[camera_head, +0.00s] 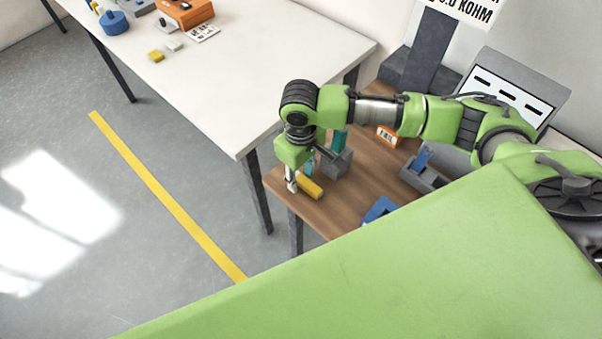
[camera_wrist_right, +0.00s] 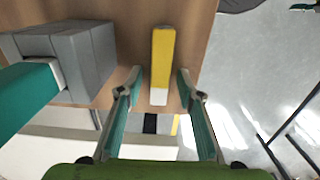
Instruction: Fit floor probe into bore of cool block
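A yellow bar with a white end (camera_wrist_right: 162,55) lies on the brown wooden table, and it also shows in the head view (camera_head: 311,188). I cannot tell for sure whether it is the floor probe. My right gripper (camera_wrist_right: 158,74) is open, with one finger on each side of the bar's white end and a gap on both sides; it points down near the table's corner in the head view (camera_head: 291,184). A grey block (camera_wrist_right: 88,55) with a teal piece (camera_wrist_right: 25,98) at its side stands left of the bar; no bore shows. My left gripper is out of view.
The brown table (camera_head: 345,205) also carries a dark grey holder with a blue piece (camera_head: 424,168), a blue object (camera_head: 380,210) and an orange labelled box (camera_head: 387,135). A white table (camera_head: 270,60) stands close by at the left. The table edge is close to the bar.

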